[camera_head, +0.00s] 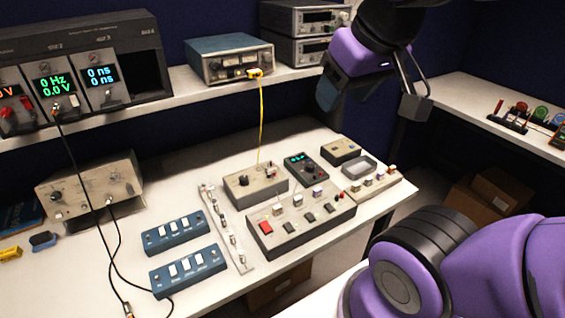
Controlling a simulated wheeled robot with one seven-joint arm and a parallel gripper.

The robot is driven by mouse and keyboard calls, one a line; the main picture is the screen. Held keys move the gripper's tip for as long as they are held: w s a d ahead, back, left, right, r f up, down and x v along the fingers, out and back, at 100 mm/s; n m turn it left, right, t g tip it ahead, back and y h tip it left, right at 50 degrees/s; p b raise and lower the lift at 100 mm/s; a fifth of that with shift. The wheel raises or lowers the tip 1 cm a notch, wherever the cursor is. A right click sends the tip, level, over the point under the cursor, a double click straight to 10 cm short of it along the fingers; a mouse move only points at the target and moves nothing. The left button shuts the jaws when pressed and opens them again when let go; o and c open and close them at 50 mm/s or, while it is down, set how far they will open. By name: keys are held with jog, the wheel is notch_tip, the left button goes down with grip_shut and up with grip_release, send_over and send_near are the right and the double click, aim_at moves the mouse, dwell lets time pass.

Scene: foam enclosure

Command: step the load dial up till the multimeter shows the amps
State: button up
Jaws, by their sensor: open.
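A small dark handheld unit with a lit green display and a round knob (306,168), which looks like the multimeter, lies on the bench. Its digits are too small to read. To its left stands a beige box with a dark knob (256,188), and a yellow lead runs down to it; it may be the load box, but its label cannot be read. My gripper (373,102) is open and empty. It hangs at the upper right, above and apart from both boxes, with its fingers spread.
A wide beige panel with a red switch (300,225) stands in front. Blue switch boxes (176,233) and a beige generator (90,186) are to the left. A shelf (190,90) with instruments runs behind. A black lead hangs at the left. Boxes and a tray (360,166) crowd the right.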

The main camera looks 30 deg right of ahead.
jog(key=w+a+f+n+g, duration=0.1)
jog(key=w+f+n, duration=0.1)
jog(key=w, duration=0.8)
jog(key=n+g, duration=0.4)
send_over(243, 177)
notch_tip(243, 177, down, 22)
notch_tip(243, 177, down, 11)
jog(key=shift+f, duration=0.15)
jog(key=shift+c, duration=0.2)
jog(key=c, duration=0.9)
